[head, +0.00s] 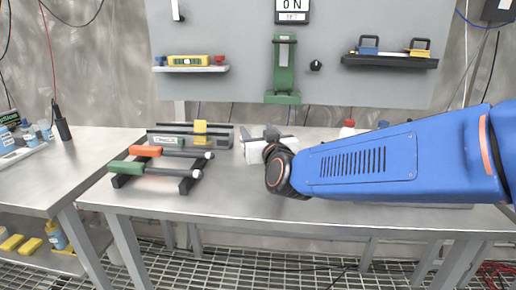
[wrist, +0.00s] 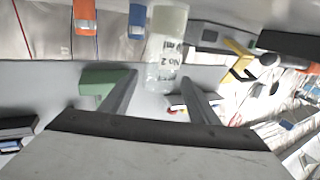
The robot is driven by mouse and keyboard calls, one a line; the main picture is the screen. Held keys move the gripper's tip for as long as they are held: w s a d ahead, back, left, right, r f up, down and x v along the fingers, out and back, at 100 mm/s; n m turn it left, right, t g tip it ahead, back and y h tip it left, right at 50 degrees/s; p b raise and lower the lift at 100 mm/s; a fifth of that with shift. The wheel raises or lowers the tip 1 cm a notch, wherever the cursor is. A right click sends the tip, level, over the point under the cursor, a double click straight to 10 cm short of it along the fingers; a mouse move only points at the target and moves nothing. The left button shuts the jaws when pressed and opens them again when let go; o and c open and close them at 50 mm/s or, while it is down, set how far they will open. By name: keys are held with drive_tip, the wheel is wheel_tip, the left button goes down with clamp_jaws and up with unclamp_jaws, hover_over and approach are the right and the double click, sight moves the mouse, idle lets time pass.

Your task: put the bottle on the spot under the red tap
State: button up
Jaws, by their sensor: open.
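A clear bottle (wrist: 165,48) with a pale cap end and black print reading "No 2" shows in the wrist view, just beyond and between my fingertips. My gripper (wrist: 160,82) is open, and I see no contact of its fingers with the bottle. In the head view my gripper (head: 272,131) is above the back middle of the bench, and I cannot pick out the bottle there. A small red-topped thing (head: 347,129) shows behind my arm; its lower part is hidden, and I cannot tell whether it is the red tap. The spot is not discernible.
The bench (head: 240,190) has a rack with orange- and green-handled tools (head: 150,165) on its left. A box with a yellow part (head: 200,132) stands behind it. A green stand (head: 284,70) and two shelves hang on the grey panel. The bench's front middle is clear.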

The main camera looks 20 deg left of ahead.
drive_tip(key=shift+x, duration=2.3)
drive_tip(key=shift+d, duration=0.1)
clamp_jaws()
drive_tip(key=shift+r, duration=0.1)
wheel_tip(320, 180, up, 10)
